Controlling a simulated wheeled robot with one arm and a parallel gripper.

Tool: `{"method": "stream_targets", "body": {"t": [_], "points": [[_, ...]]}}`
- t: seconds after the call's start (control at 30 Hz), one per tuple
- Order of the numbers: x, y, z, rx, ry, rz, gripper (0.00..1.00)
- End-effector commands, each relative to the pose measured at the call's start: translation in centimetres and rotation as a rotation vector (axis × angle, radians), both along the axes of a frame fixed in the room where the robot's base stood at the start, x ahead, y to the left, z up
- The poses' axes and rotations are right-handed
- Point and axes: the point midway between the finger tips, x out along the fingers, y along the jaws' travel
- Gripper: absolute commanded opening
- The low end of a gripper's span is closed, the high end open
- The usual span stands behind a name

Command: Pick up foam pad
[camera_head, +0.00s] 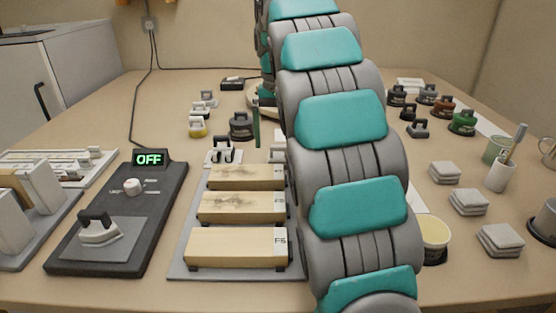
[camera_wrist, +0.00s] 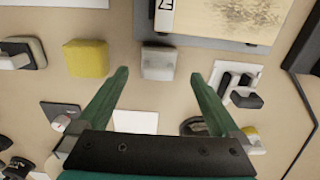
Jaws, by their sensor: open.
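My gripper (camera_wrist: 158,76) is open and empty, with its two green fingers spread in the wrist view. A small light grey block (camera_wrist: 159,62) lies just beyond the gap between the fingertips. A yellow soft-looking block (camera_wrist: 87,58) lies to its left, outside the fingers. I cannot tell for certain which of these is the foam pad. In the head view my arm hides most of this area. One green finger (camera_head: 256,124) shows left of the arm, and a pale block edge (camera_head: 278,153) shows beside the board.
A grey board with wooden blocks (camera_head: 174,270) borders the area and also shows in the wrist view (camera_wrist: 200,42). A white fixture with black clamps (camera_wrist: 239,90) is right of the fingers. Grey stacked pads (camera_head: 468,202) and cups (camera_head: 500,175) stand at right.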

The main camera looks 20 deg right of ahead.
Motion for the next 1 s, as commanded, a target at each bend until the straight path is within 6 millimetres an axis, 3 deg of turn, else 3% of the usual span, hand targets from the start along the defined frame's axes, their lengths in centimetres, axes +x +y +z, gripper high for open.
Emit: {"method": "stream_targets", "body": {"t": [0.43,0.73,1.0], "points": [[0.0,-0.2,-4.4,0.000,0.005,0.000,1.00],[0.1,-0.2,-4.9,-0.001,0.000,0.000,1.00],[0.1,-0.2,-4.9,-0.001,0.000,0.000,0.72]]}}
